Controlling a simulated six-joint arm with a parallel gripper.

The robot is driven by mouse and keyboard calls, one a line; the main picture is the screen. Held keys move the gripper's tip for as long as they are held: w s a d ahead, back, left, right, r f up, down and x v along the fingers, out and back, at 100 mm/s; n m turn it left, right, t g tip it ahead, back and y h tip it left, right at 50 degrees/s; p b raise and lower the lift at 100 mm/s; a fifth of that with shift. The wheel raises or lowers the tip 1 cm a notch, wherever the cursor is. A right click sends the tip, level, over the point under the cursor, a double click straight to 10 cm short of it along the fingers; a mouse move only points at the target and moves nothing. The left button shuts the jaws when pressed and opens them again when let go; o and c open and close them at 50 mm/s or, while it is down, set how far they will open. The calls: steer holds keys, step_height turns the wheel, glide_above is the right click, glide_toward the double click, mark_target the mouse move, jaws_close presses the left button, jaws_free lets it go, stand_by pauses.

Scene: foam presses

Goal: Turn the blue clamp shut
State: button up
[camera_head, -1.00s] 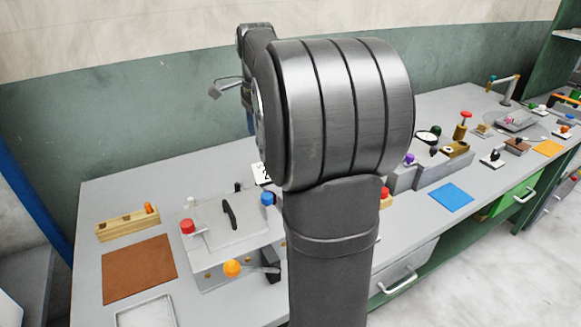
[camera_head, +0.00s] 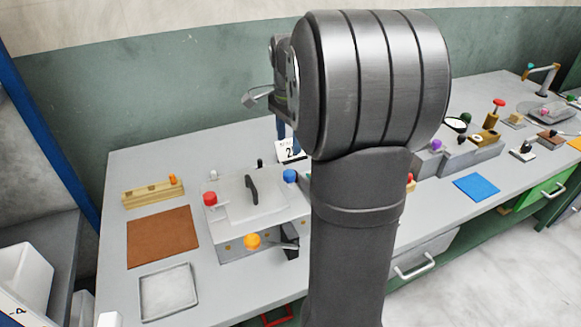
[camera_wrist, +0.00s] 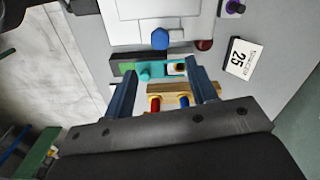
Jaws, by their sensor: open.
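The blue clamp knob (camera_head: 290,176) sits at the right back corner of the foam press (camera_head: 235,237) in the head view. It also shows as a blue knob (camera_wrist: 160,39) near the top of the wrist view. A red knob (camera_head: 210,199) is at the left of the press, and a black handle (camera_head: 252,188) stands on its lid. My gripper (camera_wrist: 164,73) is open, its two blue fingers apart with nothing held. The blue knob appears beyond the fingertips, apart from them. My arm hides part of the bench right of the press.
A number card (camera_head: 291,151) stands behind the press and also shows in the wrist view (camera_wrist: 239,58). A brown mat (camera_head: 162,238), a wooden block (camera_head: 150,192) and a shallow tray (camera_head: 168,292) lie left. A blue mat (camera_head: 477,187) and a second station are right.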

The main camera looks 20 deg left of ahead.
mark_target(289, 172)
step_height(289, 172, down, 10)
steer(key=shift+f, duration=0.15)
stand_by(0.3)
steer(key=c, duration=1)
